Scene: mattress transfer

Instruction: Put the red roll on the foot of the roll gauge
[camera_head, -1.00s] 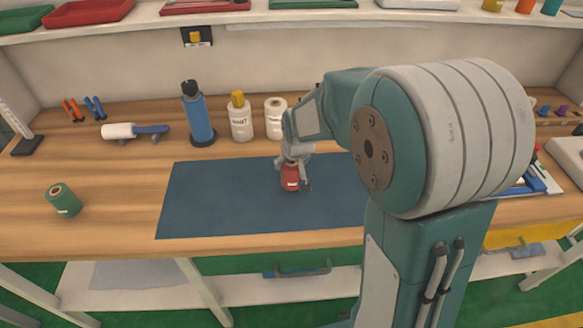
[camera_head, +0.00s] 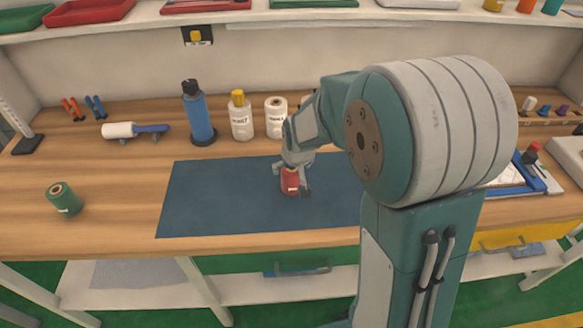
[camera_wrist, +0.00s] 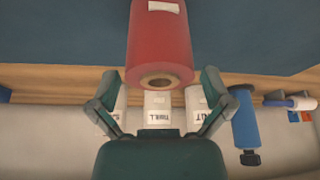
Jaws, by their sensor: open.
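The red roll (camera_head: 290,185) stands on the blue mat (camera_head: 215,200) and has a small white label. My gripper (camera_head: 293,180) is at the roll, partly covering it. In the wrist view the red roll (camera_wrist: 160,45) lies between and beyond the spread fingers (camera_wrist: 159,85), its hollow-cored end facing the camera. Gaps show between both fingers and the roll, so my gripper is open. A white upright with a dark foot (camera_head: 28,146), seemingly the roll gauge, stands at the far left of the bench, cut by the picture edge.
A green roll (camera_head: 63,198) stands at the left front. A blue bottle (camera_head: 198,115) and white containers (camera_head: 241,120) stand behind the mat. A white roller with a blue handle (camera_head: 120,130) lies to their left. The bench between mat and gauge is largely clear.

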